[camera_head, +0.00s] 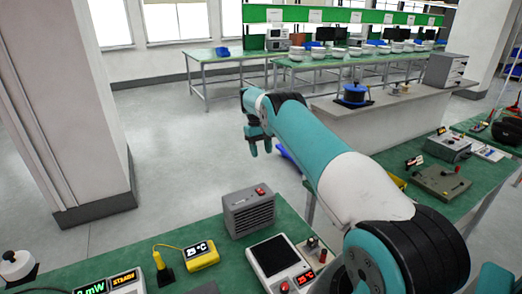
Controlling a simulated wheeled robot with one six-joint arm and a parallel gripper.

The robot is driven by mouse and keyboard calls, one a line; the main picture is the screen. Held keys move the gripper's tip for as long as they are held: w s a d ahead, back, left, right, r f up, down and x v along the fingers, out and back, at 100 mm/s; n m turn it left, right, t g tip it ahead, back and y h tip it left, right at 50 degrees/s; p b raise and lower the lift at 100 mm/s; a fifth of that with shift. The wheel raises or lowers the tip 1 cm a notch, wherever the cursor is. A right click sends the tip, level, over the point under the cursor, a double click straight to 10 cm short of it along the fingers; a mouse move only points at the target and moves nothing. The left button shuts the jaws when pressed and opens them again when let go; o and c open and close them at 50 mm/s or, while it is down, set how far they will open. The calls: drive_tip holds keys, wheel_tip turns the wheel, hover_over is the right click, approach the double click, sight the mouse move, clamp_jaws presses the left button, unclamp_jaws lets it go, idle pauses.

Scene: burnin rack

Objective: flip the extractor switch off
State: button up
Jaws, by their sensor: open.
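A grey box with a slatted front grille (250,214), which looks like the extractor, stands on the green bench mat. A small red switch (260,191) sits on its top face. Whether the switch is on or off is too small to tell. My gripper (260,152) is open and empty, with its two dark fingers pointing down. In the picture it appears above the grey box and apart from it, out over the floor beyond the bench edge.
A hot plate (273,256) with a red display stands right of the grey box. A yellow meter (201,256) and a yellow-handled tool (162,268) lie to its left. My arm crosses the right side. Another green bench (440,205) holds instruments at right. The floor beyond is open.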

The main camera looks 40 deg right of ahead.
drive_tip(key=shift+r+p, duration=0.65)
drive_tip(key=shift+r, duration=0.5)
drive_tip(key=shift+w+a, duration=0.1)
drive_tip(key=a+r+n+t+h+b, duration=0.1)
drive_tip(key=a+r+n+b, duration=0.35)
drive_tip(key=a, duration=0.75)
drive_tip(key=s+a+r+n+t+b, duration=0.1)
drive_tip(key=s+a+r+b, duration=0.15)
drive_tip(key=a, duration=0.35)
drive_tip(key=s+a+r+t+b, duration=0.1)
drive_tip(key=s+a+r+b, duration=0.2)
drive_tip(key=a, duration=0.4)
drive_tip(key=s+a+f+n+y+b, duration=0.1)
drive_tip(key=s+a, duration=0.4)
drive_tip(key=s, duration=0.5)
drive_tip(key=s+a+f+n+y+b, duration=0.2)
drive_tip(key=s+a, duration=0.4)
drive_tip(key=s, duration=0.5)
drive_tip(key=s+a+f+n+y+b, duration=0.1)
drive_tip(key=s+a+f+b, duration=0.2)
drive_tip(key=s, duration=0.7)
drive_tip(key=shift+s+a+f+b, duration=0.15)
drive_tip(key=shift+s+a+b, duration=0.15)
drive_tip(key=shift+a+b, duration=0.6)
drive_tip(key=shift+a, duration=0.25)
